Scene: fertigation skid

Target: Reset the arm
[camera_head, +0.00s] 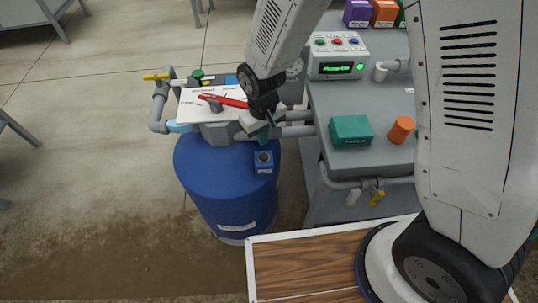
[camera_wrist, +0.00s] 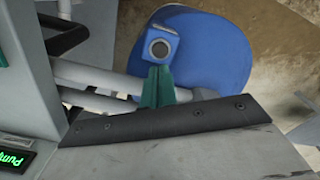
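My arm reaches down from the top of the head view, over the blue drum (camera_head: 225,185). My gripper (camera_head: 265,138) points down just above a small blue block with a dark round top (camera_head: 263,162) on the drum's side. In the wrist view my gripper's teal fingertips (camera_wrist: 157,88) look close together with nothing between them. The blue block (camera_wrist: 158,47) shows just beyond them there, and I cannot tell whether they touch it.
A grey bench holds a teal box (camera_head: 351,131), an orange cylinder (camera_head: 402,129) and a control box with a green display (camera_head: 338,58). A red-handled lever (camera_head: 222,100) and grey pipes (camera_head: 159,108) lie close to my gripper. Open floor (camera_head: 90,180) is at left.

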